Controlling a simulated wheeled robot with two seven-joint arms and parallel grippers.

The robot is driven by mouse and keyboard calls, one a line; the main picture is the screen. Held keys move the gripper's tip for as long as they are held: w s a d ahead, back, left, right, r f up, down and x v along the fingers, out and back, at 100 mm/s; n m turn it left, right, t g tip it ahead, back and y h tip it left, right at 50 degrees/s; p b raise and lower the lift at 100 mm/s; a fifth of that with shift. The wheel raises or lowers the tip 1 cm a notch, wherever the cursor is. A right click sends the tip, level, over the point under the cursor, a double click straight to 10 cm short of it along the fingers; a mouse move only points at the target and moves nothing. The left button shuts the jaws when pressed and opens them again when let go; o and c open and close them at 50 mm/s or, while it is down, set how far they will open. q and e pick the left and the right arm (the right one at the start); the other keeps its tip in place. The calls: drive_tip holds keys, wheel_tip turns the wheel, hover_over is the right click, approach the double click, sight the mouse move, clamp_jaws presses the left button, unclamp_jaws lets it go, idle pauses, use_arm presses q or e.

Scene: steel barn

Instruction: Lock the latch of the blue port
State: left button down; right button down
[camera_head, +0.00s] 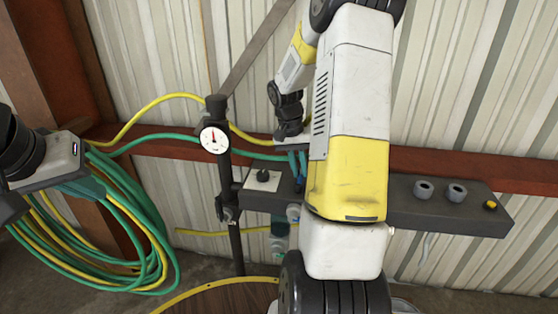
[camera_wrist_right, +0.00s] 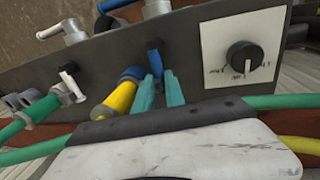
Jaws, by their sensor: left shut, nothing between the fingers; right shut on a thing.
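In the right wrist view, the blue latch lever (camera_wrist_right: 154,58) stands on the face of the dark manifold box (camera_wrist_right: 110,62). Beside it on the left is the blue port (camera_wrist_right: 131,74), a blue ring with a yellow plug (camera_wrist_right: 119,98) in it. My right gripper (camera_wrist_right: 158,88) has its teal fingers shut on the blue latch lever; the fingers hide its lower part. In the head view my right gripper (camera_head: 297,164) is at the box, left of my large arm link, and the port cannot be made out. My left gripper (camera_head: 84,186) is shut and empty at the left, in front of the coiled hoses.
A green plug (camera_wrist_right: 30,118) and white lever (camera_wrist_right: 71,82) are left of the blue port. A dial (camera_wrist_right: 243,57) is to its right. The gauge post (camera_head: 214,138) stands left of the box. Hoses (camera_head: 150,240) hang at the left. My right arm hides the box's middle.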

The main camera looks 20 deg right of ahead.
drive_tip(key=c, duration=1.4)
unclamp_jaws()
